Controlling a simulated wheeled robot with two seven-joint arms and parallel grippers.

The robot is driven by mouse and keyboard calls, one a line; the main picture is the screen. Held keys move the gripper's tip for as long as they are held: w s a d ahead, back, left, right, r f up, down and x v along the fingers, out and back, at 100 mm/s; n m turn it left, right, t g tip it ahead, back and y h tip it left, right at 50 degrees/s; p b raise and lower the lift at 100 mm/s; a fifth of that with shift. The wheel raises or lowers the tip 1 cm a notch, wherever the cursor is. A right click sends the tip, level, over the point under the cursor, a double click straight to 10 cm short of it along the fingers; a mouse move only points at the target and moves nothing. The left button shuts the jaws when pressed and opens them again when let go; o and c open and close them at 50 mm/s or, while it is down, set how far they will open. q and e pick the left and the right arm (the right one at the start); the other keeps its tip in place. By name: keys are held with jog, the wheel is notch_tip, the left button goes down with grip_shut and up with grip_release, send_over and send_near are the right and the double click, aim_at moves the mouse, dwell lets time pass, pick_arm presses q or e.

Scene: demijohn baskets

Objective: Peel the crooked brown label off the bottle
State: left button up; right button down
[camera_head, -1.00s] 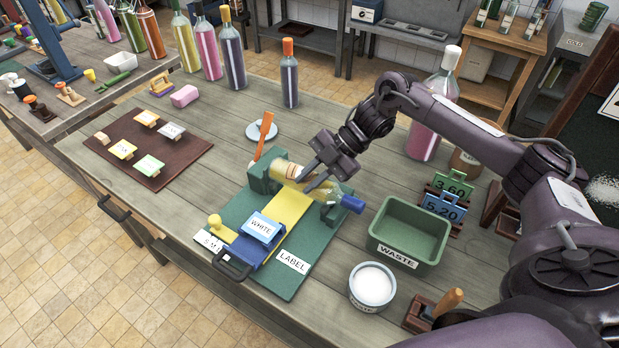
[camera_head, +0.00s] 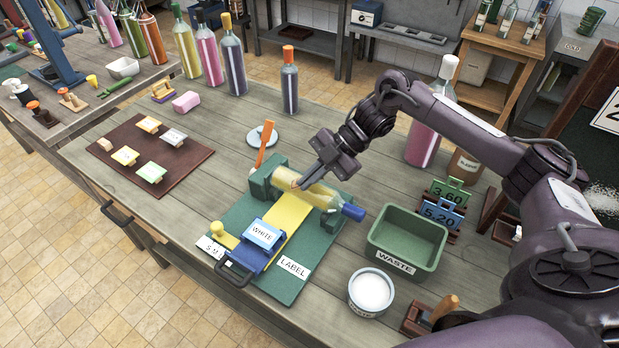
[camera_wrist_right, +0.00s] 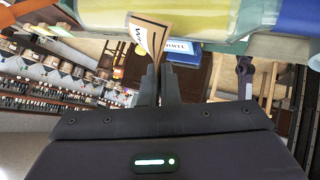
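The bottle (camera_head: 318,194), filled with yellow and capped in blue, lies on its side on the green cradle (camera_head: 262,184). It spans the top of the right wrist view (camera_wrist_right: 185,18). The brown label (camera_wrist_right: 148,33), with a white patch and dark lines, stands out tilted from the bottle there; in the head view it is mostly hidden by the fingers. My right gripper (camera_head: 299,186) is at the bottle's side. Its fingers (camera_wrist_right: 160,70) are close together and pinch the label's edge. My left gripper is not in view.
A green waste bin (camera_head: 408,238) stands right of the cradle, with a white tub (camera_head: 371,292) in front. A blue block marked WHITE (camera_head: 264,235) sits on the green board. A brown tray (camera_head: 150,158) with small label blocks lies left. Tall bottles stand behind.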

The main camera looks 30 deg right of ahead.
jog(key=shift+r, duration=0.3)
jog(key=shift+r+p, duration=1.15)
jog(key=shift+r, duration=0.15)
dwell(0.3)
